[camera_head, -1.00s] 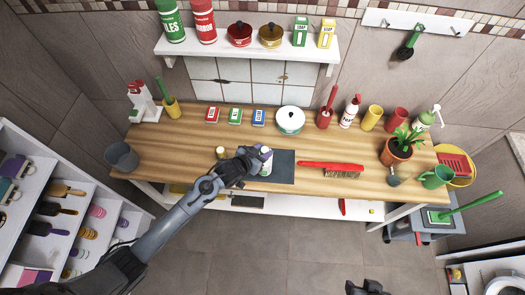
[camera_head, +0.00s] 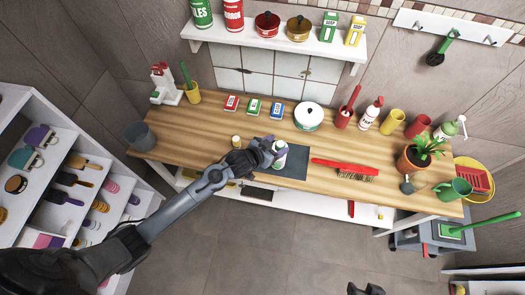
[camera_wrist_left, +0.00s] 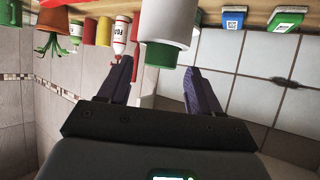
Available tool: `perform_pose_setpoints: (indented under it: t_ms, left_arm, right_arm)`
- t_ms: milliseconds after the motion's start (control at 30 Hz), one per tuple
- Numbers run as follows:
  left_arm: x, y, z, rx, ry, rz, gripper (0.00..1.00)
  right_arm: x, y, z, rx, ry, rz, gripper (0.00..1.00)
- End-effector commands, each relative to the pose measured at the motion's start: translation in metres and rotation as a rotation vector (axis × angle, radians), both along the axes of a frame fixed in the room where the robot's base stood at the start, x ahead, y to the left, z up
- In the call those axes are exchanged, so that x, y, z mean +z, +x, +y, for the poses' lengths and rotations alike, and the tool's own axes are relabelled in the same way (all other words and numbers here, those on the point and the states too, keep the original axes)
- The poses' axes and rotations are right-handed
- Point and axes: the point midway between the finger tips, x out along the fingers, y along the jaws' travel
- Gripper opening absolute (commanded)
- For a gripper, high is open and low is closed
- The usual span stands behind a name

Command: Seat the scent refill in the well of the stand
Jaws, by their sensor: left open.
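A white piece with a green top (camera_head: 281,154) stands on the dark mat (camera_head: 293,168). In the wrist view it is a white cylinder (camera_wrist_left: 172,22) with a narrower green part (camera_wrist_left: 160,56), between my left fingers and apart from them. I cannot tell whether this is the stand, the refill or both together; no well shows. A small yellowish jar (camera_head: 236,142) stands left of the mat. My left gripper (camera_head: 270,150) is open at the white and green piece; its fingers also show in the wrist view (camera_wrist_left: 155,80). My right gripper (camera_head: 368,290) is only partly visible at the bottom edge.
A red brush (camera_head: 345,166) lies right of the mat. The front-left tabletop is clear.

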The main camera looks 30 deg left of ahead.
Motion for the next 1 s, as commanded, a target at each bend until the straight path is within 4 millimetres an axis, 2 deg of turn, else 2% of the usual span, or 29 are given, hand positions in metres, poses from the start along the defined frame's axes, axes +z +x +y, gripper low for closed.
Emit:
perform_pose_setpoints:
  t_ms: [400, 600, 867, 1000]
  left_arm:
    - [0.035, -0.063, 0.019, -0.001, 0.001, 0.002, 0.64]
    - [0.046, -0.082, 0.025, -0.001, 0.001, 0.001, 0.64]
    - [0.049, -0.101, 0.024, 0.020, 0.019, 0.039, 0.64]
    - [0.045, -0.135, 0.023, 0.072, 0.077, 0.155, 0.64]
  right_arm:
    - [0.004, 0.000, 0.001, -0.002, 0.003, -0.001, 0.43]
    - [0.004, 0.000, 0.002, -0.005, 0.008, 0.000, 0.43]
    - [0.004, 0.000, 0.002, -0.007, 0.011, 0.000, 0.43]
    - [0.004, 0.000, 0.002, -0.007, 0.011, 0.000, 0.43]
